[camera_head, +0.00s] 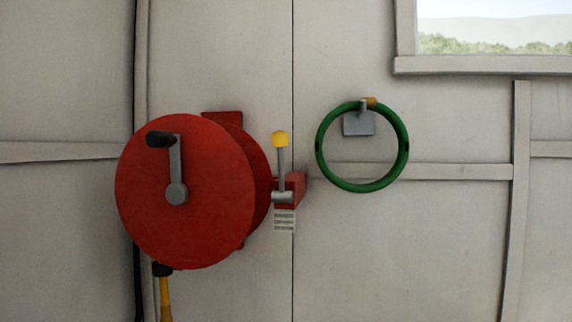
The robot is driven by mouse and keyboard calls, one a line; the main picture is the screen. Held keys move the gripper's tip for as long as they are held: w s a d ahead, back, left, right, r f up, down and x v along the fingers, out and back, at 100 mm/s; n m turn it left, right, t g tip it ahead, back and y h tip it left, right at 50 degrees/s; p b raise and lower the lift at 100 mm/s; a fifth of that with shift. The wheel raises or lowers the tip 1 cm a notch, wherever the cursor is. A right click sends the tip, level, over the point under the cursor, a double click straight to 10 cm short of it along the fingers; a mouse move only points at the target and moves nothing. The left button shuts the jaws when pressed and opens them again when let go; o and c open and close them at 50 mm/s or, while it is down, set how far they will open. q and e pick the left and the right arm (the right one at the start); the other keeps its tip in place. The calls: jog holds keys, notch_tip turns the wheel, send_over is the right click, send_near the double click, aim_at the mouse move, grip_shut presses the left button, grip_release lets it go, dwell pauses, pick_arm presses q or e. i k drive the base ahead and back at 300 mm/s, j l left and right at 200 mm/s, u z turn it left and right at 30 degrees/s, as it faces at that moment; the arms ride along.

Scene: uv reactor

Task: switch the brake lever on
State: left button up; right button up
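The brake lever (281,160) is a grey rod with a yellow knob (280,139) on top. It stands upright from a grey pivot on a small red block (292,188), just right of the large red reel (180,215). A small label with unreadable print (284,220) hangs under the pivot. Neither of my grippers shows in the head view.
The red reel has a grey crank with a black handle (160,139). A green ring (362,187) hangs on a grey bracket to the right. A yellow and black nozzle (164,290) hangs below the reel. A window (495,30) is at upper right.

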aim_at(280, 138)
jog(key=j+z, duration=0.4)
jog(key=k+j+z, duration=0.1)
jog(key=j+z, duration=0.3)
jog(key=k+j+z, duration=0.1)
jog(key=z, duration=0.3)
jog(key=j, duration=0.1)
